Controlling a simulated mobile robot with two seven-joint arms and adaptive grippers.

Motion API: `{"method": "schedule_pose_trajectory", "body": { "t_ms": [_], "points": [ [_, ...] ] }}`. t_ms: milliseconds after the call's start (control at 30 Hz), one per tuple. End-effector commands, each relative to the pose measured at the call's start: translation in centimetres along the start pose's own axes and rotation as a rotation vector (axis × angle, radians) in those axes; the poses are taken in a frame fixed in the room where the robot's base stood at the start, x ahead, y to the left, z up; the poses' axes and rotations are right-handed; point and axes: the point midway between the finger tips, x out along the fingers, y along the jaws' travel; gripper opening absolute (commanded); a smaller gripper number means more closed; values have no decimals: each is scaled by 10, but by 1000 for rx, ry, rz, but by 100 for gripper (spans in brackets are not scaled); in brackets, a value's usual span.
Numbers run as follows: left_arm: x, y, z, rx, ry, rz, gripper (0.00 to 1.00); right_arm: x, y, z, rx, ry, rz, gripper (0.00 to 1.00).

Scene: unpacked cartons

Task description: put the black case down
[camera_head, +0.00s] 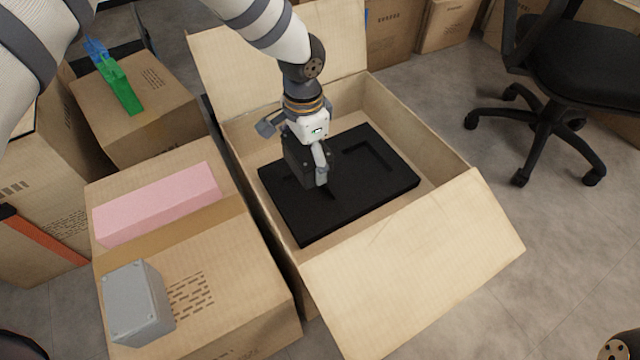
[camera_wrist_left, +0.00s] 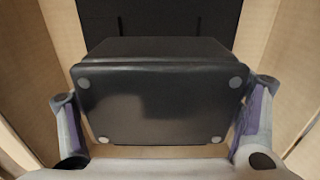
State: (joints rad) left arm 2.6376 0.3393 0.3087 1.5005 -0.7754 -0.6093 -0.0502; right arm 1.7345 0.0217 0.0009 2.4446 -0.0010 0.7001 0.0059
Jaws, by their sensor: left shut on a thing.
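My left gripper (camera_head: 297,150) reaches down into the open carton (camera_head: 455,165) from above. It is shut on the black case (camera_head: 297,166), a small dark box with a finger on each side. In the left wrist view the case (camera_wrist_left: 160,105) fills the space between the fingers, showing a face with small round feet at its corners. Below it in the carton lies a flat black insert (camera_head: 350,190) with recesses. Whether the case touches the insert is hard to tell, black against black. My right gripper is not in view.
Left of it, a closed carton (camera_head: 240,285) bears a pink block (camera_head: 158,205) and a grey box (camera_head: 138,303). Green and blue pieces (camera_head: 122,88) lie on another carton behind. The open carton's front flap (camera_head: 410,265) slants outward. An office chair (camera_head: 560,95) stands at right on clear floor.

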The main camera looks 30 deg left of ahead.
Motion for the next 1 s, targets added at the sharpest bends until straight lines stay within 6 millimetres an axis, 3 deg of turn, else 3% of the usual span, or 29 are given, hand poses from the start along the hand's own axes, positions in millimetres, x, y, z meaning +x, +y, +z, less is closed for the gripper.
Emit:
{"method": "schedule_pose_trajectory", "body": {
  "t_ms": [100, 400, 633, 1000],
  "points": [
    [32, 1, 1, 1, -6, 4, 52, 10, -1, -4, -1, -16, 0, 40],
    [87, 1, 1, 2, -4, 3, 52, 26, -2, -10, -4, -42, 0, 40],
    [84, 1, 0, 2, 0, 0, 52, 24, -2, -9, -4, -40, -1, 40],
    [97, 1, 0, 3, -2, 0, 52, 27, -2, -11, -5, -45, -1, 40]
  ]
}}
